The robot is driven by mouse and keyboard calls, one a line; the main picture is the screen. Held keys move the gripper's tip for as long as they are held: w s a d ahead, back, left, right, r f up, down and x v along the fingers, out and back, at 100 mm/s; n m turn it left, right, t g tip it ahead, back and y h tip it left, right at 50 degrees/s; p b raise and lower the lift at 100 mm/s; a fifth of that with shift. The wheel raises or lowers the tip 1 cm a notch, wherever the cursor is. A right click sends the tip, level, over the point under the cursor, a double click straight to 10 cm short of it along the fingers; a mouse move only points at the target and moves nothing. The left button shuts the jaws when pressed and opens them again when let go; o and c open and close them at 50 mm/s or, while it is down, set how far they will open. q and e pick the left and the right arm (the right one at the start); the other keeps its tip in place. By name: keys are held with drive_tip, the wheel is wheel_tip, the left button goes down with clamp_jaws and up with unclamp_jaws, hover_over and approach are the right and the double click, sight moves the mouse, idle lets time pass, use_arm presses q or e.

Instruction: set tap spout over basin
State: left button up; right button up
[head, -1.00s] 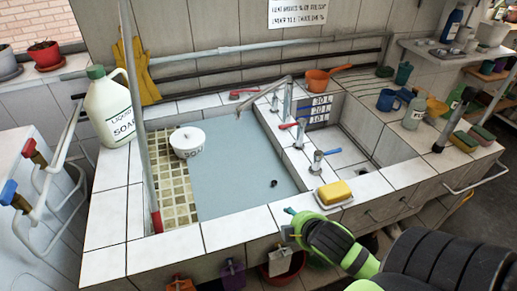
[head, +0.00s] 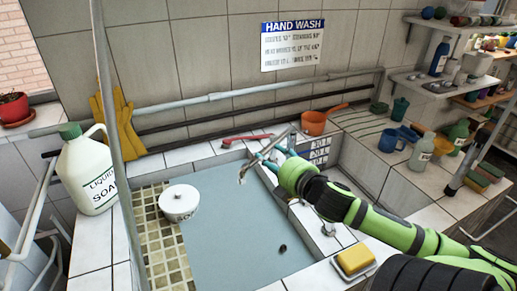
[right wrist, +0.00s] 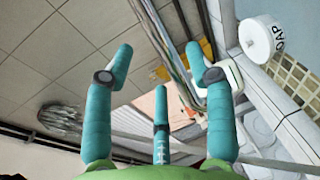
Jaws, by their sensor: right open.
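The thin metal tap spout (head: 246,170) shows in the head view, with its bent tip above the large blue-grey basin (head: 225,225). My right gripper (head: 262,158) is beside the spout, its teal fingers at or very near it; I cannot tell whether they touch. Its green palm and arm hide most of the tap body and handles. In the right wrist view the gripper (right wrist: 160,68) has its teal fingers spread, with nothing clearly held between them. My left gripper is out of view.
A white soap pot (head: 180,203) stands at the basin's left, and a soap bottle (head: 88,180) on the left ledge. A yellow sponge (head: 354,259) lies on the front edge. An orange pan (head: 315,122) and red brush (head: 245,138) lie behind. A pole (head: 112,110) rises at left.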

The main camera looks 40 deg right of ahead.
sight(264, 154)
drive_tip(key=shift+x, duration=2)
drive_tip(key=shift+w, duration=0.35)
drive_tip(key=shift+w+d+f, duration=0.1)
drive_tip(key=shift+w+f, duration=0.05)
drive_tip(key=shift+w, duration=0.15)
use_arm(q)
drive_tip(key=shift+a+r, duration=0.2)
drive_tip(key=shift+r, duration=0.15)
use_arm(e)
clamp_jaws()
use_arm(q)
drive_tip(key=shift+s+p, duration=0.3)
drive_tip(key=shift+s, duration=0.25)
